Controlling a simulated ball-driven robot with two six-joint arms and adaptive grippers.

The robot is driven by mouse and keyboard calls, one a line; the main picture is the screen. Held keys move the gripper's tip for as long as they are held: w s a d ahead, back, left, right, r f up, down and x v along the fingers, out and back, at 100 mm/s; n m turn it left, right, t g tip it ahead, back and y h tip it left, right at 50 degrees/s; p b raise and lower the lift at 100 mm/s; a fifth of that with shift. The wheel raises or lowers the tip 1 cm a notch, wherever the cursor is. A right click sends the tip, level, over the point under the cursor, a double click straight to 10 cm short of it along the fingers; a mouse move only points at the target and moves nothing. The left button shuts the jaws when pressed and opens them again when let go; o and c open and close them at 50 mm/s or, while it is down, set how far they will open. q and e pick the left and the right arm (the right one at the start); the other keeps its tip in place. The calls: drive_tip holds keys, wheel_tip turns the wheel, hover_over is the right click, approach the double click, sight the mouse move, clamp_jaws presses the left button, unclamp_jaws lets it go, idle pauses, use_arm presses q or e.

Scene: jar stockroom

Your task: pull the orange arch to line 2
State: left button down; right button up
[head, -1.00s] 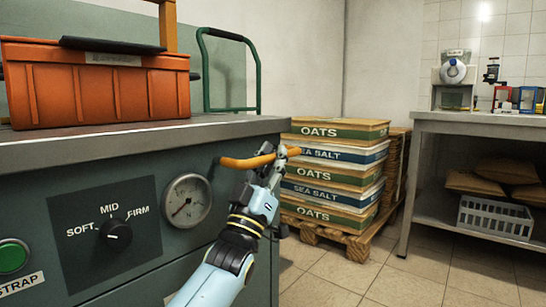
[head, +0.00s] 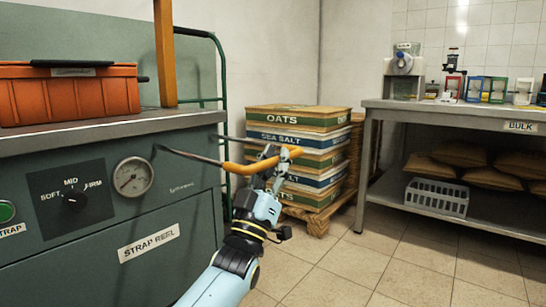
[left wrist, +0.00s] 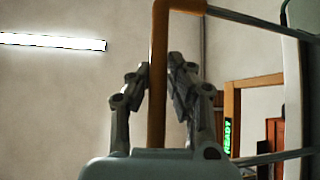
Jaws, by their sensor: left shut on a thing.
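The orange arch (head: 240,167) is a bow-shaped bar on two thin steel rods that reach out from the grey-green strapping machine (head: 170,205). In the left wrist view the arch (left wrist: 158,110) runs upright between the two fingers of my left gripper (left wrist: 160,68). Its rods run off to the right there. I cannot make out line marks on the rods. My right gripper is not in view.
An orange-red crate (head: 70,97) and an upright orange post (head: 164,50) stand on the machine top. A steel bench (head: 450,110) is at right. The floor (head: 380,260) between is clear.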

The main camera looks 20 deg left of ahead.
use_arm(q)
drive_tip(key=shift+s+d+f, duration=0.15)
drive_tip(key=c, duration=1.2)
unclamp_jaws()
drive_tip(key=shift+d, duration=0.25)
drive_tip(key=shift+c, duration=0.2)
drive_tip(key=shift+a, duration=0.1)
drive_tip(key=v, duration=1.2)
